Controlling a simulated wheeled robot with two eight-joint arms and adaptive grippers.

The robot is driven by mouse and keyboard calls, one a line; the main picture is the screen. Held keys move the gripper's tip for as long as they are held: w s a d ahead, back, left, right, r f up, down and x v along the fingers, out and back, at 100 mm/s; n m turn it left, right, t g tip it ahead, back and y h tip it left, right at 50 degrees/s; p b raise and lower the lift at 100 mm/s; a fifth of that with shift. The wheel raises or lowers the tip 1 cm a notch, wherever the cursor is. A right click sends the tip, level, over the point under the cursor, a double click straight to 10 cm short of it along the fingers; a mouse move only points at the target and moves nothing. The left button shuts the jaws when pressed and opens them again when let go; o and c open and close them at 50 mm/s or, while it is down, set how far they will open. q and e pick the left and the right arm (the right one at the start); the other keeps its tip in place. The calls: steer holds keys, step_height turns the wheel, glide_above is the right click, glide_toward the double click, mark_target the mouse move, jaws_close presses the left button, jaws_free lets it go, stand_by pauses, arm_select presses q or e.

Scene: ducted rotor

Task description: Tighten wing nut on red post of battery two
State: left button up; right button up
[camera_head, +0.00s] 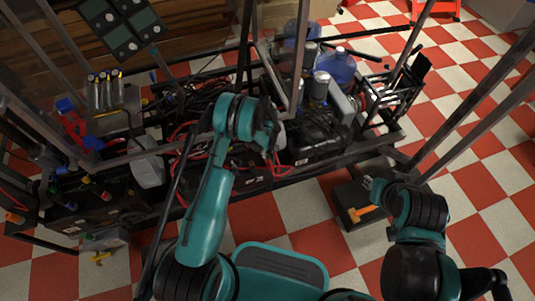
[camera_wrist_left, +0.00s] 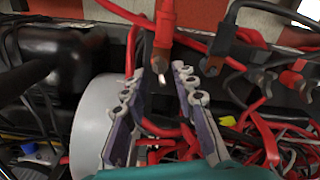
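My left gripper (camera_wrist_left: 157,82) is open, its two fingers apart on either side of a red terminal piece (camera_wrist_left: 164,35) with a small silver tip. I cannot tell whether either finger touches it. A wing nut is not clearly distinguishable. In the head view the left gripper (camera_head: 280,150) is over the row of black batteries (camera_head: 225,190) in the frame, mostly hidden by its wrist. Which one is battery two cannot be told. My right gripper (camera_head: 369,184) is low at the right, small and partly hidden by its wrist, above a dark box.
Red and black cables (camera_wrist_left: 265,140) crowd the area right of the fingers. A white rounded object (camera_wrist_left: 92,120) stands close at their left. Metal frame bars (camera_head: 245,50) cross near the left arm. The dark box (camera_head: 350,207) holds an orange-handled tool (camera_head: 365,211).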

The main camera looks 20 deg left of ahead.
arm_select(q)
steer(key=shift+f, duration=0.7)
jaws_close()
